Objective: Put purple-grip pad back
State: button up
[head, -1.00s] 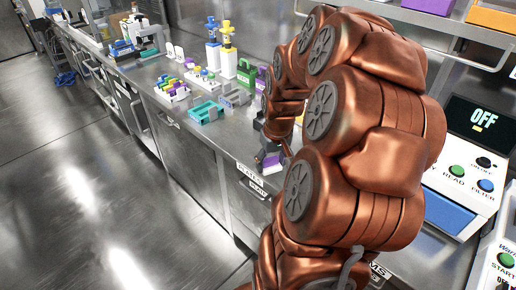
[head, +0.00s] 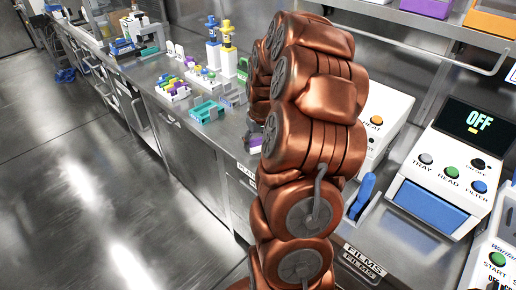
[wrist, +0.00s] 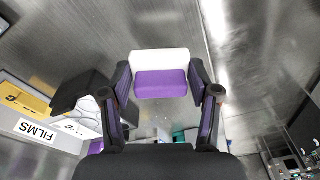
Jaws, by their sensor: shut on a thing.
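The purple-grip pad, a block with a white upper part and a purple lower part (wrist: 160,83), is between the fingers of my gripper (wrist: 161,76) in the wrist view. My gripper is shut on its two sides. In the head view my copper arm hides most of the gripper. Only a small purple patch of the pad (head: 255,143) shows at the arm's left edge, by the front of the counter.
A teal tray (head: 207,112), a rack of coloured pieces (head: 205,77) and bottles (head: 228,52) stand on the counter at the left. White instruments, one with an OFF screen (head: 478,125), stand at the right. The wrist view shows a FILMS label (wrist: 35,131) beside yellow boxes (wrist: 22,97).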

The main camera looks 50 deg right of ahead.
aim_at(258, 147)
jog(key=shift+f+p, duration=0.4)
jog(key=shift+f, duration=1.2)
jog(key=shift+f, duration=0.2)
jog(key=o, duration=1.5)
jog(key=shift+o, duration=0.2)
jog(key=shift+r, duration=0.15)
